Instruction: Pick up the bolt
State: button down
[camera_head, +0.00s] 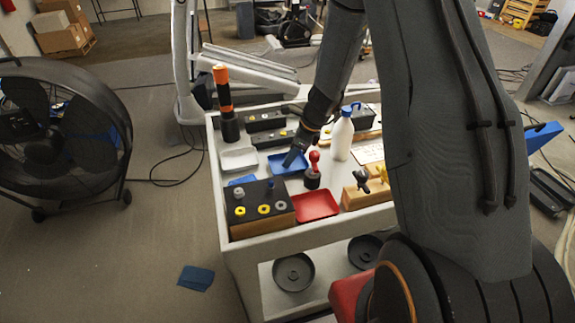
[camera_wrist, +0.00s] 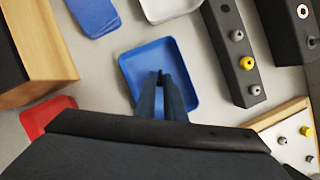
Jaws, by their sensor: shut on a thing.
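My gripper (camera_head: 291,161) is low over the blue tray (camera_head: 276,166) on the workbench. In the wrist view, the two gripper fingers (camera_wrist: 160,78) come together over the middle of the blue tray (camera_wrist: 150,55), with a very narrow gap at the tips. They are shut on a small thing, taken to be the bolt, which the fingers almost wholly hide. I cannot tell whether it touches the tray floor.
A red tray (camera_head: 317,206), a red-topped tool (camera_head: 313,168) and a white bottle (camera_head: 341,140) stand close by. A black-topped block (camera_head: 250,199) with several fittings is at the front left. A white tray (camera_head: 239,158) lies left of the blue one.

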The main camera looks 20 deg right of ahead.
jog(key=shift+r, duration=0.1)
notch_tip(320, 180, up, 10)
jog(key=b, duration=0.1)
dwell(0.7)
dwell(0.4)
